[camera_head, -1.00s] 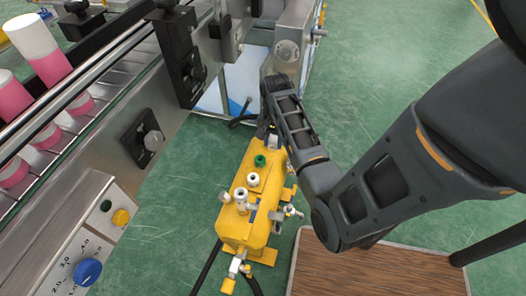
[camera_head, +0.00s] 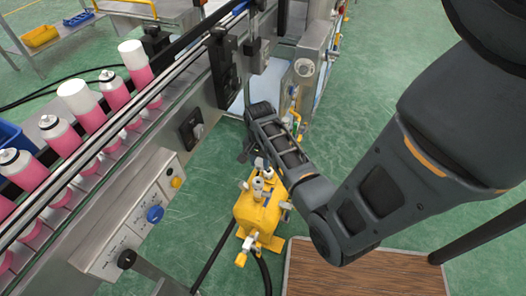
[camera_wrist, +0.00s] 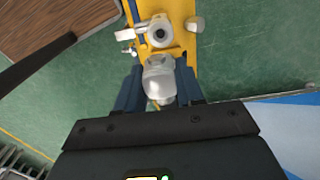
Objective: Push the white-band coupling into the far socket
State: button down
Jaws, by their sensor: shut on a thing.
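My gripper (camera_wrist: 160,74) is shut on a pale grey-white coupling (camera_wrist: 160,84), which sits between the dark blue fingers in the wrist view. No separate white band can be made out on it. Just beyond it, a round white-rimmed socket with a dark centre (camera_wrist: 159,33) sits on the yellow body (camera_wrist: 181,10). I cannot tell whether coupling and socket touch. In the head view the yellow body (camera_head: 257,218) stands below my arm with pale fittings (camera_head: 259,186) on top. My arm hides its far part and the far socket there.
A conveyor with pink cans (camera_head: 90,118) runs along the left, with a control panel (camera_head: 140,215) on its near side. A wooden-topped surface (camera_head: 350,270) is at lower right. Black hoses (camera_head: 215,248) trail from the yellow body. Green floor lies open around it.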

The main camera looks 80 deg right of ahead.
jog(key=shift+w+a+r, duration=0.2)
jog(key=shift+a, duration=0.3)
jog(key=shift+w+a+f, duration=0.15)
jog(key=shift+a+f, duration=0.1)
jog(key=shift+f, duration=0.05)
notch_tip(320, 180, down, 4)
jog(key=b, duration=0.5)
jog(key=shift+f, duration=0.65)
jog(key=shift+r+p, duration=0.1)
jog(key=shift+p, duration=0.75)
dwell(0.5)
jog(key=shift+f, duration=0.55)
dwell(0.4)
jog(key=shift+p, duration=0.4)
dwell(1.1)
jog(key=shift+f, duration=0.2)
dwell(0.4)
jog(key=c, duration=0.6)
grip_release()
